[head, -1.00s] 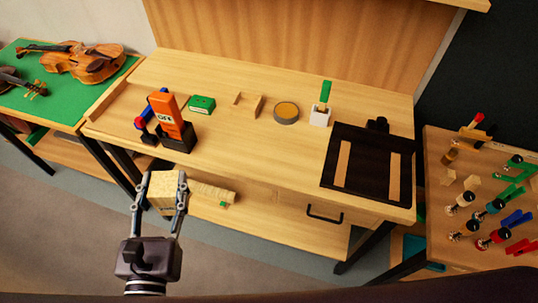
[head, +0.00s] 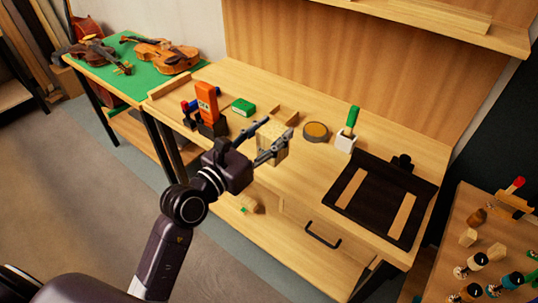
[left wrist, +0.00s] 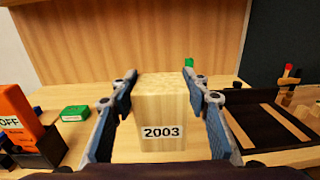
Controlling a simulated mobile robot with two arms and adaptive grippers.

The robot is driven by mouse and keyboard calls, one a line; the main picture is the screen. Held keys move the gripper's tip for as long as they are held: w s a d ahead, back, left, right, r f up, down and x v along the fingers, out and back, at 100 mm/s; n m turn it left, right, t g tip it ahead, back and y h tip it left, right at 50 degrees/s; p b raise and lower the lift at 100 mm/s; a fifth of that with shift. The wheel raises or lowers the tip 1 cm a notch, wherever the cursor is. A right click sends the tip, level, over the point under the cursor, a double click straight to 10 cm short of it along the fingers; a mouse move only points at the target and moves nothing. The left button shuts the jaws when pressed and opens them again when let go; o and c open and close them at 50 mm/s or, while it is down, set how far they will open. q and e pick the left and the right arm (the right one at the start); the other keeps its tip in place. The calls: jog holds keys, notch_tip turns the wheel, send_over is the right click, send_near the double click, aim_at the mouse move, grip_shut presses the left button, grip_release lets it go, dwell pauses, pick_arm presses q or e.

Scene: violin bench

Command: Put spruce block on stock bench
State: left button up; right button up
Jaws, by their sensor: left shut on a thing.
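The spruce block (head: 272,146) is a pale wooden cube-like piece, held upright between the fingers of my left gripper (head: 279,127). In the left wrist view the block (left wrist: 161,105) shows a "2003" label on its near face. My left gripper is shut on it from both sides. In the head view it appears over the front part of the long wooden bench (head: 300,172); I cannot tell its exact height or whether the block touches the top. No label in view tells which bench is the stock bench. My right gripper is not in view.
Violins lie on a green-topped table (head: 117,59) at left.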

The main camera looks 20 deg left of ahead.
pick_arm(q)
jog(key=w+a+r+b, duration=0.2)
jog(key=w+a+r, duration=0.45)
jog(key=w, duration=0.35)
jog(key=shift+y, duration=0.3)
jog(key=f, duration=0.6)
jog(key=f+b, duration=0.1)
jog(key=f, duration=0.5)
jog(key=d+f+b, duration=0.1)
jog(key=f, duration=0.5)
jog(key=shift+f, duration=0.3)
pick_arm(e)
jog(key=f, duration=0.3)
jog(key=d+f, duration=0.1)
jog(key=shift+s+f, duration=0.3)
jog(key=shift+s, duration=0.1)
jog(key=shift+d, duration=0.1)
pick_arm(q)
jog(key=o, duration=1.2)
jog(key=shift+f, duration=0.1)
jog(key=shift+o, duration=0.2)
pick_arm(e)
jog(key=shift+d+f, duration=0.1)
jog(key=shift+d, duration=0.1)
